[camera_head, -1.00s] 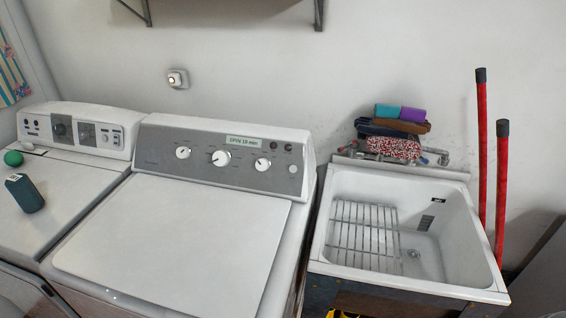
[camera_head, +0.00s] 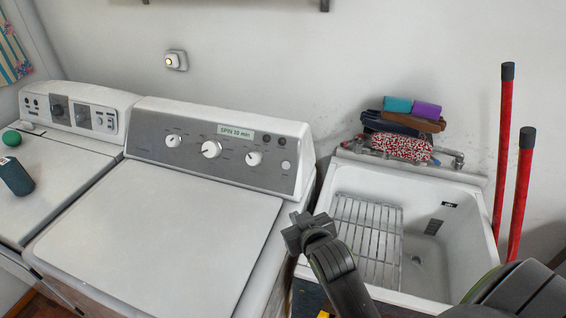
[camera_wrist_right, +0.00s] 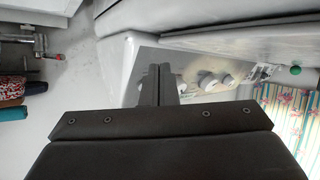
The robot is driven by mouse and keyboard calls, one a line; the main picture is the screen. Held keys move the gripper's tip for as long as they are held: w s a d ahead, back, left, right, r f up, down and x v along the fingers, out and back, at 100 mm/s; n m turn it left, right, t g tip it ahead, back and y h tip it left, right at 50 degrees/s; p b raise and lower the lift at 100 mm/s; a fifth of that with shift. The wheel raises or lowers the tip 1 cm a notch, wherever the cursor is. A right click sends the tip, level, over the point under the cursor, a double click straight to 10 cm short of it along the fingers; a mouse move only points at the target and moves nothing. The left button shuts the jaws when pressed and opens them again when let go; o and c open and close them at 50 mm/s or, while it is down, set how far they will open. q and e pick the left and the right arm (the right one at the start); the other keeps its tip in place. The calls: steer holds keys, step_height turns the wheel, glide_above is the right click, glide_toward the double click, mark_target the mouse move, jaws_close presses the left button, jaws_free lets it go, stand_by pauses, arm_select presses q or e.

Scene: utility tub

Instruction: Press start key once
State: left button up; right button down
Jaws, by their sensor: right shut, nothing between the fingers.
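The middle washer's grey control panel (camera_head: 200,160) has white knobs (camera_head: 211,149), a green "SPIN 10 min" label (camera_head: 236,132), two small dark buttons (camera_head: 266,139) and a small round light button (camera_head: 285,165) at its right end. I cannot read which of these is the start key. My right gripper (camera_head: 300,228) is shut and empty, in front of and below the panel's right end, apart from it. In the right wrist view, its closed fingers (camera_wrist_right: 155,82) overlap the panel (camera_wrist_right: 180,65), hiding part of it. My left gripper is not in view.
A white utility sink (camera_head: 455,205) with a wire rack (camera_head: 365,235) stands right of the washer. Folded cloths (camera_head: 403,125) sit behind it, and red poles (camera_head: 504,150) lean at the right. Another machine (camera_head: 60,170) stands left. The washer lid (camera_head: 150,225) is clear.

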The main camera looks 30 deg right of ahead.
mark_target(286, 165)
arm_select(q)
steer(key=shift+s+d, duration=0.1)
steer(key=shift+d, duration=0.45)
arm_select(e)
steer(key=w+a+r+t, duration=0.2)
steer(key=w+r+t, duration=0.2)
steer(key=w+r, duration=0.3)
step_height(286, 165, up, 2)
steer(key=shift+a+r, duration=0.15)
steer(key=shift+r, duration=0.1)
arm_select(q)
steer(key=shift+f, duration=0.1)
arm_select(e)
steer(key=shift+f, duration=0.1)
arm_select(q)
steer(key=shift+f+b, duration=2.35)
steer(key=shift+b, duration=0.05)
arm_select(e)
steer(key=w+d+f, duration=0.4)
steer(key=w+d, duration=0.1)
steer(key=shift+d+f, duration=0.2)
steer(key=shift+d, duration=0.1)
steer(key=shift+w+d, duration=0.1)
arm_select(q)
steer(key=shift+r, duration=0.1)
arm_select(e)
steer(key=shift+w+d+f, duration=0.15)
steer(key=shift+w+f, duration=0.05)
